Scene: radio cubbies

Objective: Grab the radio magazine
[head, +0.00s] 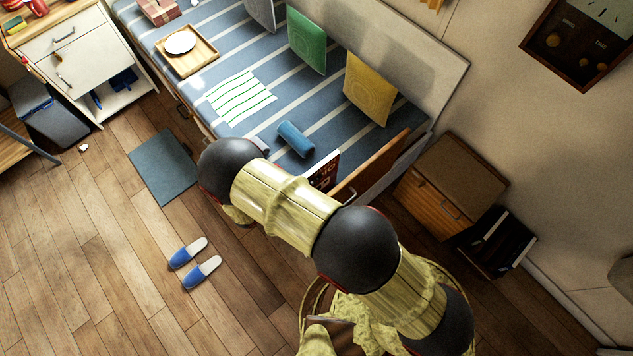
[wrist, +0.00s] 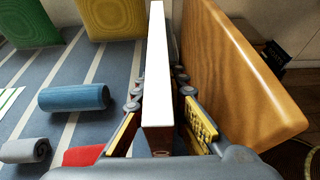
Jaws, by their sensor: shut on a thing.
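The radio magazine (wrist: 158,65) stands upright between my fingers in the wrist view, seen along its thick white edge. In the head view a small part of its dark cover with red and white marks (head: 323,172) shows at the bed's end, beside the wooden end board. My gripper (wrist: 160,112) is shut on the magazine, one finger on each side. In the head view my arm hides the gripper and most of the magazine. I cannot tell whether its lower edge touches the bed.
The wooden end board (wrist: 235,70) rises close on the right. A blue bolster (wrist: 75,97) and a grey roll (wrist: 25,150) lie left on the striped bed (head: 235,60). A wooden cabinet (head: 455,170) and a dark rack (head: 497,240) stand beyond. Slippers (head: 200,270) lie on open floor.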

